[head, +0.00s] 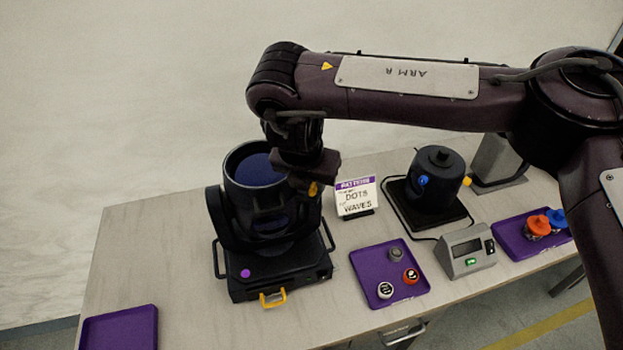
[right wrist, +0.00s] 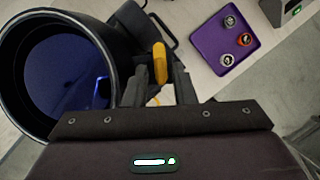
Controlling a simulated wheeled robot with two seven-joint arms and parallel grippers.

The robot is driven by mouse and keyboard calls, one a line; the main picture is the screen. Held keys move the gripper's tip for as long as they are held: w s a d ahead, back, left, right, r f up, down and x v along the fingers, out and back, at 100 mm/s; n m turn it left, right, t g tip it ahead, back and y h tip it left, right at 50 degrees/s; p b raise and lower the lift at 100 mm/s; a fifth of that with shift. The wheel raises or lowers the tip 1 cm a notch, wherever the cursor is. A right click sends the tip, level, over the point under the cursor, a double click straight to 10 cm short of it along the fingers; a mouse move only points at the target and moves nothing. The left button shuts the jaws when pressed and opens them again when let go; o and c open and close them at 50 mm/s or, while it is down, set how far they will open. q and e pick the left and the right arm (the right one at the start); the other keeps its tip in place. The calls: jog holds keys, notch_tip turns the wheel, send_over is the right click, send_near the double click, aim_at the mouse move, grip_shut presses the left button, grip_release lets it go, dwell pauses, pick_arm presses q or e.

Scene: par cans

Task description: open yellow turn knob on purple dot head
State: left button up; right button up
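The purple dot head is a black moving-head light (head: 262,262) on the table, with a purple dot (head: 245,273) on its base. Its wide lens tilts upward and also shows in the right wrist view (right wrist: 55,75). The yellow turn knob (head: 313,189) is on the side of the head, partly covered by my right gripper (head: 312,182). In the right wrist view the knob (right wrist: 160,62) stands between the two fingertips of my right gripper (right wrist: 163,78). The fingers are apart, and the knob looks nearer the left finger. Contact cannot be told. My left gripper is not in view.
A yellow handle (head: 272,299) is on the light's base front. A DOTS/WAVES sign (head: 355,198) and a black can with blue and yellow knobs (head: 438,178) stand to the right. A purple tray (head: 368,266) holds small round parts. A grey box (head: 466,252) stands beside it.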

jog(key=shift+o, duration=0.4)
jog(key=d+b+v, duration=0.1)
jog(key=v, duration=0.6)
jog(key=shift+a+r, duration=0.35)
jog(key=shift+a, duration=0.2)
jog(key=shift+s, duration=0.2)
